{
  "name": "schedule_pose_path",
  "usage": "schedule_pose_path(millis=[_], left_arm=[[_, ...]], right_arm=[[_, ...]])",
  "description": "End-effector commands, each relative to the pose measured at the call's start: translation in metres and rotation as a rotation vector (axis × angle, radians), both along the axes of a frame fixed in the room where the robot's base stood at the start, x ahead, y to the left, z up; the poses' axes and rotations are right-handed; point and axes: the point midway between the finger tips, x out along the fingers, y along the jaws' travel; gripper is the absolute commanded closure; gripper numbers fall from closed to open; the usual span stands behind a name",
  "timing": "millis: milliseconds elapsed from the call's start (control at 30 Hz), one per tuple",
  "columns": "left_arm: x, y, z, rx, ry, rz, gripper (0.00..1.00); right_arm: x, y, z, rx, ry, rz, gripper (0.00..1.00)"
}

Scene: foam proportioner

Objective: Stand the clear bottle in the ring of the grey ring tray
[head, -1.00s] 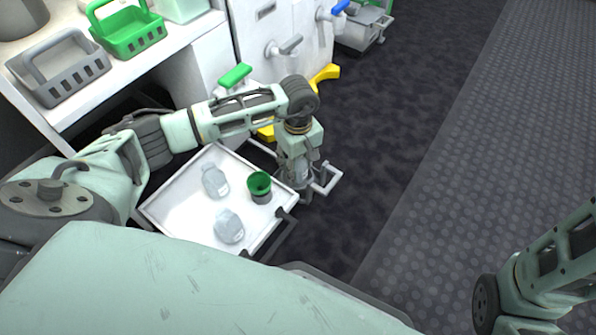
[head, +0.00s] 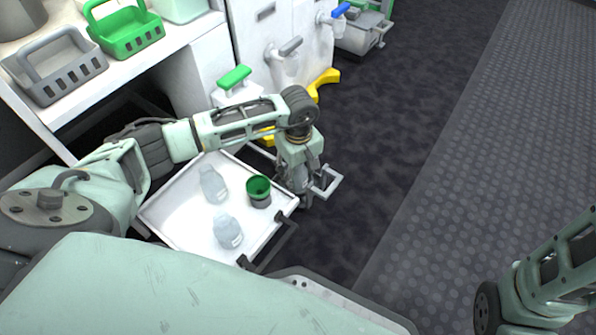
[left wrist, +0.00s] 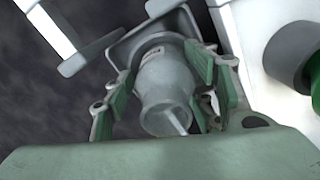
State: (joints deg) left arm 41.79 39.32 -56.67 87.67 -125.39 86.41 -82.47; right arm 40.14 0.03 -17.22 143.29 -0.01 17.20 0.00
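My left gripper (head: 299,192) points down just right of the white tray. In the left wrist view its green finger pads (left wrist: 160,90) lie close along both sides of a clear bottle (left wrist: 168,82) and appear shut on it. The bottle's mouth faces the camera. Its far end is at the grey ring tray (left wrist: 128,48); I cannot tell whether it rests fully inside the ring. In the head view the ring tray (head: 328,182) shows as a light grey frame beside the gripper, partly hidden. My right gripper is out of view.
The white tray (head: 180,232) holds two other clear bottles (head: 213,186) (head: 228,231) and a green-topped cup (head: 259,190), close to my left gripper. A cabinet with taps (head: 285,55) stands behind. Dark floor is free to the right.

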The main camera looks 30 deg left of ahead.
Motion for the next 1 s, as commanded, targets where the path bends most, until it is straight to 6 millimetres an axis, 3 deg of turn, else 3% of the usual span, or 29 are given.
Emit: schedule_pose_path(millis=[100,467,567,1000], left_arm=[[-0.006,0.002,-0.009,0.007,0.013,0.000,0.40],[-0.007,0.001,-0.005,0.006,0.020,-0.001,0.40],[-0.007,0.001,0.006,0.005,0.019,-0.002,0.40],[-0.004,0.001,0.102,0.005,0.010,-0.001,0.40]], right_arm=[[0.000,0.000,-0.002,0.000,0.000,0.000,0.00],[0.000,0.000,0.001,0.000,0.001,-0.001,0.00],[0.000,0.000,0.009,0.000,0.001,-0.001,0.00],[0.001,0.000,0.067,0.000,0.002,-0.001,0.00]])
